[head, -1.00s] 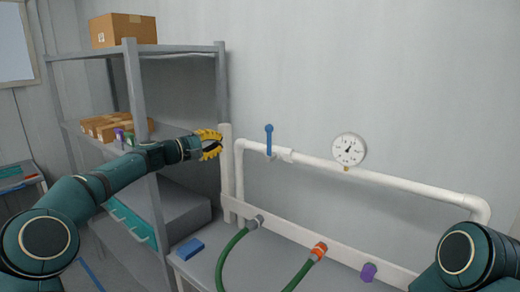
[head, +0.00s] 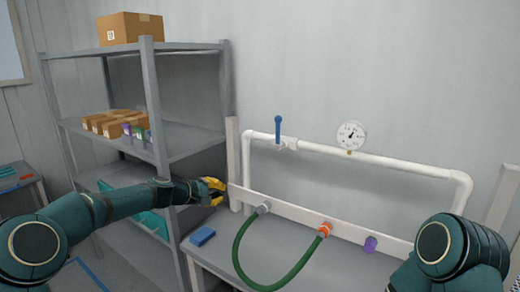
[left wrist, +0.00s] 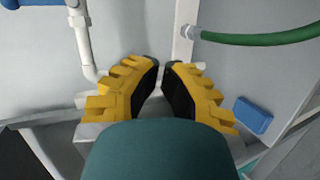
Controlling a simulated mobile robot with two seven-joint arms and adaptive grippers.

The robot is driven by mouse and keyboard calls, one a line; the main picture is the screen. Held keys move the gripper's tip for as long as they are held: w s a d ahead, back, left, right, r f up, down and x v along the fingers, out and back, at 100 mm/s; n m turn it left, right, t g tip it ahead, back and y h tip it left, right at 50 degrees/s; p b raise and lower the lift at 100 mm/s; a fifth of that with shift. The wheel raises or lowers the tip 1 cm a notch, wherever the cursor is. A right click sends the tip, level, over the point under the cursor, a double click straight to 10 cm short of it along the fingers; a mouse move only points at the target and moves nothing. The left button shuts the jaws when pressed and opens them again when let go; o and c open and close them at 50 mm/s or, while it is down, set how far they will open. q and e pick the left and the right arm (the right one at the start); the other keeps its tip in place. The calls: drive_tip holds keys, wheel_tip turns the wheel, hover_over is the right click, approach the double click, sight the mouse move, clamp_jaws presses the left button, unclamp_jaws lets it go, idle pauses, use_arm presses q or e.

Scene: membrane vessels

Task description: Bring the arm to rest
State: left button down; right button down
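My left arm reaches in from the left in the head view. Its yellow-fingered gripper (head: 214,191) is in front of the left end of the white pipe frame, beside the shelf. In the left wrist view the gripper (left wrist: 161,66) has a gap between its two black-padded fingers, with nothing between them. The tips lean towards each other. My right arm shows only as a dark green link at the lower right of the head view. Its gripper is out of view.
A grey shelf (head: 150,90) with boxes stands on the left. The pipe rig (head: 390,165) has a blue-handled valve (head: 278,130), a gauge (head: 351,136) and a green hose (head: 237,257). A blue block (head: 202,236) and a purple cap (head: 370,243) are at the bench (head: 330,265).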

use_arm(q)
drive_tip(key=s+d+f+m+g+y, duration=0.1)
drive_tip(key=s+f, duration=0.4)
drive_tip(key=f, duration=0.3)
drive_tip(key=s+d+f+g+y, duration=0.1)
drive_tip(key=s+f+g+y, duration=0.1)
drive_tip(key=s+f, duration=0.5)
drive_tip(key=s+d+f+m+g+y, duration=0.1)
drive_tip(key=s+f, duration=0.2)
drive_tip(key=f, duration=0.7)
drive_tip(key=s+f+m+g, duration=0.1)
drive_tip(key=s+f, duration=0.2)
drive_tip(key=s, duration=0.6)
drive_tip(key=s+f+m+g+y, duration=0.1)
drive_tip(key=s+f, duration=0.3)
drive_tip(key=s, duration=0.5)
drive_tip(key=s+f+m+g+y, duration=0.1)
drive_tip(key=s+f, duration=0.3)
drive_tip(key=s, duration=0.4)
drive_tip(key=shift+s+a+m+b, duration=0.4)
drive_tip(key=shift+m, duration=0.3)
